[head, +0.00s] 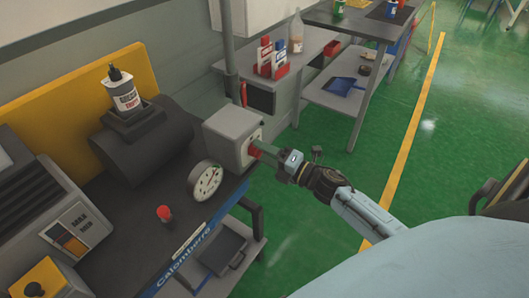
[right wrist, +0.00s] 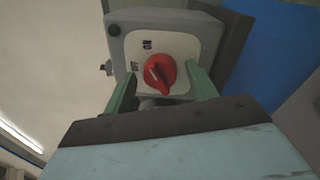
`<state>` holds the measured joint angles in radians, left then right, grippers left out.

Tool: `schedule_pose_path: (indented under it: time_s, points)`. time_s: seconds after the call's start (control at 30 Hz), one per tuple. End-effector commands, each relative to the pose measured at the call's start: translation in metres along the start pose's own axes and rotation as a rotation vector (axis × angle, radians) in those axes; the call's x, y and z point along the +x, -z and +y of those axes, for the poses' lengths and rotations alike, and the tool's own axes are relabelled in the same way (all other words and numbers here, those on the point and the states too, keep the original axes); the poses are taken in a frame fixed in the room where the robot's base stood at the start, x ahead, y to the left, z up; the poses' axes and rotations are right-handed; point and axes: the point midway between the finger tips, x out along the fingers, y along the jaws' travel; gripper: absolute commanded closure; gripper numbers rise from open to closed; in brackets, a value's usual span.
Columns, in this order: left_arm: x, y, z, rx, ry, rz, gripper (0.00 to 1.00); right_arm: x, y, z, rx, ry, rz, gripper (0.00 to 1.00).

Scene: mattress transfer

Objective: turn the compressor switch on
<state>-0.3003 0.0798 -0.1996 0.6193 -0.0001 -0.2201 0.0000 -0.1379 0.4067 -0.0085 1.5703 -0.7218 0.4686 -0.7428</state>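The compressor switch is a grey box (head: 234,136) with a red rotary knob (head: 254,151) on its right face. In the right wrist view the red knob (right wrist: 158,75) sits on a pale plate (right wrist: 185,45) marked ON and OFF. The OFF mark is beside the knob's left, with ON above it. A white line on the knob lies toward the OFF side. My right gripper (head: 268,154) is in front of the knob. In the right wrist view its green fingers (right wrist: 162,82) are apart, one on each side of the knob, with visible gaps. My left gripper is out of view.
A dark compressor tank (head: 150,145) with a bottle (head: 125,95) on top stands left of the switch box. A round gauge (head: 205,180) and a red-topped part (head: 164,214) are nearby. Shelves (head: 345,95) stand behind. Green floor (head: 340,210) is open at right.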

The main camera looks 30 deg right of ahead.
Motion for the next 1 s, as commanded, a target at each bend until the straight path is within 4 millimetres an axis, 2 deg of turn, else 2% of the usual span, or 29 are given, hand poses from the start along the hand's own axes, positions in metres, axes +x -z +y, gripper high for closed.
schedule_pose_path:
  time_s: [0.27, 0.43, 0.57, 0.8, 1.0]
  points:
    - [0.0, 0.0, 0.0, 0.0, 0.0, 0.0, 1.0, 0.0, 0.0, 0.0, -0.002, 0.0, 0.0, 0.4]
    - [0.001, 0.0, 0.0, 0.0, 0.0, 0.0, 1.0, -0.012, 0.001, -0.001, -0.001, 0.001, 0.001, 0.4]
    - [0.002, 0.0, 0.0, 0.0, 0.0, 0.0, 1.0, -0.035, 0.001, -0.002, -0.001, 0.004, 0.001, 0.4]
    - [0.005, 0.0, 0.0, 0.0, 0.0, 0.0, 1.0, -0.089, 0.001, -0.002, 0.0, 0.005, 0.0, 0.4]
    - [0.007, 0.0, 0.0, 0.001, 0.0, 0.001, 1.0, -0.122, 0.001, -0.001, -0.001, 0.003, 0.0, 0.4]
